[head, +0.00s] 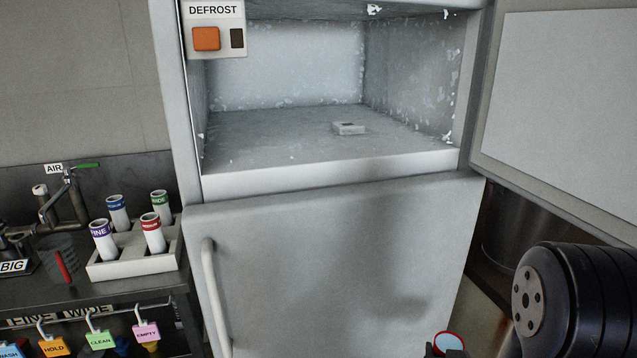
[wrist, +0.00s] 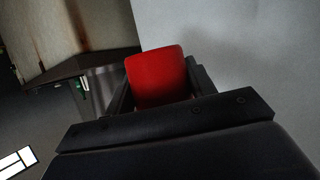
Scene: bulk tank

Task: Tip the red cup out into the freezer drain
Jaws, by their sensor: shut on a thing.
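The red cup (head: 449,341) shows at the bottom edge of the head view, in front of the freezer's lower door and well below the open compartment. Its red rim and pale inside show; its contents cannot be made out. My gripper (wrist: 158,88) is shut on the cup, which also shows as a red wall (wrist: 155,72) between the two dark fingers in the wrist view. The freezer compartment (head: 270,135) is open, with frost on its walls. A small pale square piece (head: 348,128) sits on its floor; I cannot tell whether it is the drain.
The freezer door (head: 560,100) stands open at the right. The lower door (head: 330,260) is closed, with a handle at its left. A DEFROST panel (head: 212,30) is at the upper left. A rack (head: 135,267) of labelled tubes stands on the left bench.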

